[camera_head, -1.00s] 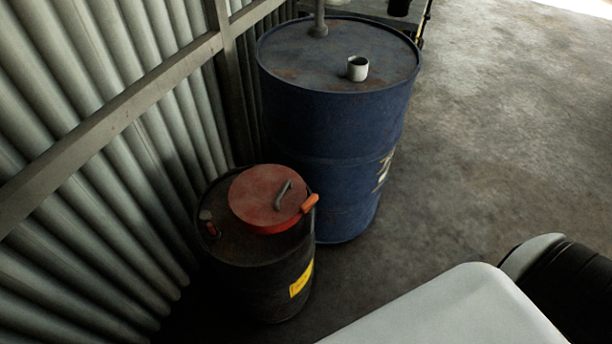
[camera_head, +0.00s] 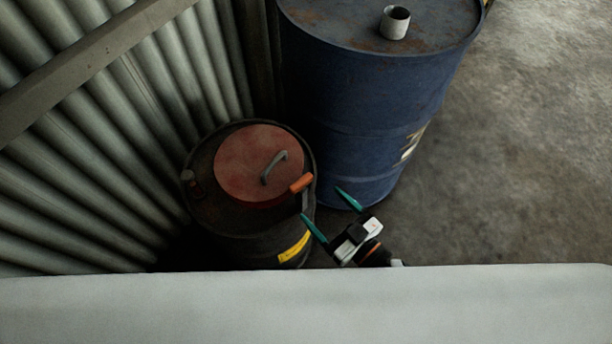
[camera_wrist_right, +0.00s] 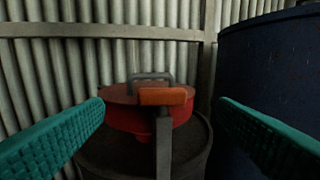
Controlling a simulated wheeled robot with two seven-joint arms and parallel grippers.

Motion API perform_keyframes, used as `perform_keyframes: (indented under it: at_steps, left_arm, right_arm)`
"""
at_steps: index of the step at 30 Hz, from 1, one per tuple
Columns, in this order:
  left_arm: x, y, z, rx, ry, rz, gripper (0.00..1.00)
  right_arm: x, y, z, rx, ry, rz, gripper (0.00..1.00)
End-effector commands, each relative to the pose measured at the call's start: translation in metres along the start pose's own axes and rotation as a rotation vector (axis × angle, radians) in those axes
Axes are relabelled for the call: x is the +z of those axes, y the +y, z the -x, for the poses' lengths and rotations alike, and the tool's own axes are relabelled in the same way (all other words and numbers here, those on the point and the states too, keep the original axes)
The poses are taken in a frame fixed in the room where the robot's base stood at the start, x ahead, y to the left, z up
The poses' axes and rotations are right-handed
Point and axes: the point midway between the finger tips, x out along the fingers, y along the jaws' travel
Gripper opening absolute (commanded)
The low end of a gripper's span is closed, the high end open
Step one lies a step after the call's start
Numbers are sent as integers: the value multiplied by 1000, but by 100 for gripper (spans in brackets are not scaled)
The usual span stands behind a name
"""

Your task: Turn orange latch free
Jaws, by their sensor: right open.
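The orange latch (camera_head: 301,183) sits at the right edge of the round red lid (camera_head: 242,165) on a small dark drum (camera_head: 215,212). In the right wrist view the orange latch (camera_wrist_right: 163,96) tops an upright grey bar, in front of the lid's grey handle (camera_wrist_right: 150,77). My right gripper (camera_head: 331,206) is open and empty, just to the lower right of the latch. In the wrist view its two green fingers (camera_wrist_right: 160,125) stand apart on either side of the latch, not touching it. My left gripper is not in view.
A tall blue drum (camera_head: 365,110) stands close on the right, with a white cup (camera_head: 395,22) on top. A corrugated metal wall (camera_head: 110,140) is close on the left. Bare concrete floor (camera_head: 520,170) is free at the right. A pale surface fills the bottom.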

Motion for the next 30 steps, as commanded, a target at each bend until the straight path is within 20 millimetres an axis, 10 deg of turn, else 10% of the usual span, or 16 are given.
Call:
perform_keyframes:
  at_steps: [12,26,30]
  left_arm:
    - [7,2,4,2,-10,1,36]
    - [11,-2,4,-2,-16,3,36]
    - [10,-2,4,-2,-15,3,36]
  right_arm:
    - [0,-1,-76,-3,1,1,80]
    - [-1,-1,-88,-2,2,0,80]
    - [-1,-1,-88,-2,2,0,57]
